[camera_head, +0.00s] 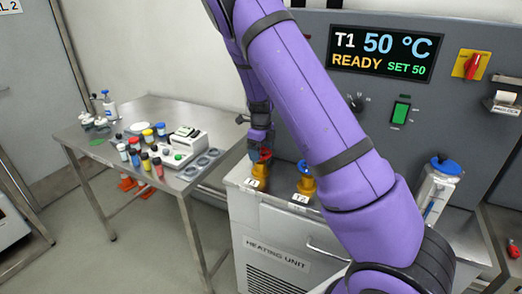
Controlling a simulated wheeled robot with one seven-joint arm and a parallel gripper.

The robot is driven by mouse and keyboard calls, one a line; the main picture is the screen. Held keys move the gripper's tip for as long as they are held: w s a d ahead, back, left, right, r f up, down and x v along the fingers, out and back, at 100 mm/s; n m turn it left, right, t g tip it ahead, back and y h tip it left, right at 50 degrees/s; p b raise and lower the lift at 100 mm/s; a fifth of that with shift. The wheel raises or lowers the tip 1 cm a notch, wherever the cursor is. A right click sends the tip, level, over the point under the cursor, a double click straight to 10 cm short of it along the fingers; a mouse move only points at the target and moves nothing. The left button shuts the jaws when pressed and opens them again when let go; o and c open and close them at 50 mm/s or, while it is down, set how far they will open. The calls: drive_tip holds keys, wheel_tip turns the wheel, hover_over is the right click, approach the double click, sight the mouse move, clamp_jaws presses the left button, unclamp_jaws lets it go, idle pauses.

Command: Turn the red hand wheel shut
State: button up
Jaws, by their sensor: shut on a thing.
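The red hand wheel (266,155) sits on top of a yellow valve body (260,171) at the left end of the heating unit's top. My gripper (257,149) comes down on the wheel from above and is shut on it. The fingers hide part of the wheel, and its turn angle cannot be made out. A small white label (253,183) is in front of the valve.
A second yellow valve (304,184) with a blue wheel stands just right, close to my arm. The grey panel's display (382,54) reads T1 50 °C, READY, SET 50. A steel table (120,190) with bottles and jars stands at left.

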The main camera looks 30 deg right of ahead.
drive_tip(key=m, duration=0.5)
drive_tip(key=shift+m, duration=0.3)
idle(0.4)
drive_tip(key=o, duration=0.7)
drive_tip(key=shift+o, duration=0.2)
wheel_tip(320, 180, up, 11)
drive_tip(key=shift+f, duration=0.1)
idle(0.3)
